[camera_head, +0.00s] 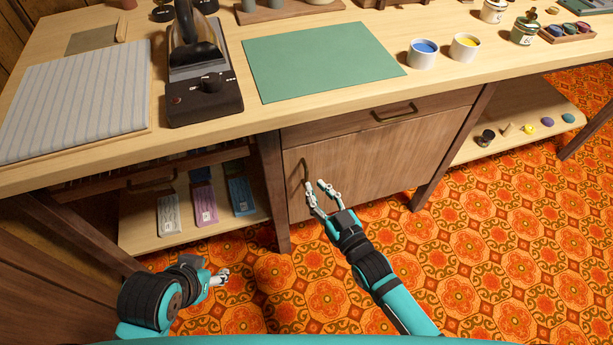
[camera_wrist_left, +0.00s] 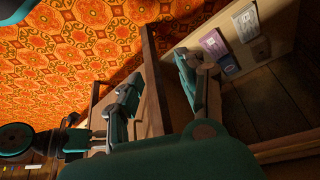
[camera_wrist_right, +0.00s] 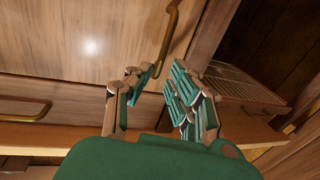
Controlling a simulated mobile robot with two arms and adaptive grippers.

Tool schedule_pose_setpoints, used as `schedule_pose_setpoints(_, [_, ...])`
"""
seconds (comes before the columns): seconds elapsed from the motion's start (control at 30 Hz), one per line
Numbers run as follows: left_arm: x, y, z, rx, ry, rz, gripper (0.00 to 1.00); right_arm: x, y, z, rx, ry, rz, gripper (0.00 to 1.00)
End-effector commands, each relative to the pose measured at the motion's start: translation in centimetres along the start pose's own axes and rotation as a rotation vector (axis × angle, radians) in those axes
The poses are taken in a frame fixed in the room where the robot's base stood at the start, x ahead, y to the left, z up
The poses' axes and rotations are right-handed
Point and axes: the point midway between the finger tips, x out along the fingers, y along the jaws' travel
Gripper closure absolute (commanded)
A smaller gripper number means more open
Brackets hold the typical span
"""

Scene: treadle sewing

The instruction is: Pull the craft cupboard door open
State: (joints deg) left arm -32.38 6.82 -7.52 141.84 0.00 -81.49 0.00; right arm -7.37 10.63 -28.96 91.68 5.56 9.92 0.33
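The craft cupboard door (camera_head: 375,150) is a brown wooden panel under the bench and appears closed. Its curved bronze handle (camera_head: 305,172) is upright near the door's left edge. It also shows at the top of the right wrist view (camera_wrist_right: 172,30). My right gripper (camera_head: 323,188) is open in front of the door, close to the handle's lower end. In the right wrist view its spread fingers (camera_wrist_right: 152,85) lie just below the handle, with nothing visibly gripped. My left gripper (camera_head: 220,277) is low at the left; its fingers (camera_wrist_left: 160,75) are apart and empty in the left wrist view.
A drawer with a bronze handle (camera_head: 395,112) is above the door. A left shelf (camera_head: 140,222) holds several packets, and a right shelf (camera_head: 535,105) holds small items. Wooden legs (camera_head: 272,190) flank the cupboard. Patterned floor (camera_head: 470,250) in front is clear.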

Motion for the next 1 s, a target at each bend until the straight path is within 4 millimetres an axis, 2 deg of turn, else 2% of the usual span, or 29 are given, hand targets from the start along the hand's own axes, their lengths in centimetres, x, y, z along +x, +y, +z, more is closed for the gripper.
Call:
schedule_pose_setpoints(0.03, [0.4, 0.2, -1.0, 0.002, 0.05, 0.003, 0.6, 1.1, 0.0, 0.1, 0.0, 0.004, 0.001, 0.81])
schedule_pose_setpoints(0.2, [0.6, 0.6, -4.1, 0.006, 0.199, 0.011, 0.6, 3.6, 0.0, 0.1, 0.001, 0.002, 0.0, 0.81])
schedule_pose_setpoints(0.4, [0.5, 0.8, -6.3, 0.008, 0.303, 0.017, 0.6, 5.3, 0.0, 0.1, 0.0, 0.0, 0.0, 0.81])
schedule_pose_setpoints(0.77, [0.3, 0.9, -6.9, 0.008, 0.33, 0.018, 0.6, 5.7, 0.0, 0.0, 0.0, 0.0, 0.0, 0.81])
schedule_pose_setpoints(0.9, [0.3, 0.9, -6.9, 0.008, 0.329, 0.018, 0.6, 5.6, 0.0, 0.0, 0.0, 0.0, 0.0, 0.98])
schedule_pose_setpoints(1.0, [0.3, 0.9, -6.9, 0.008, 0.329, 0.018, 0.6, 5.6, 0.0, 0.0, 0.0, 0.0, 0.0, 1.0])
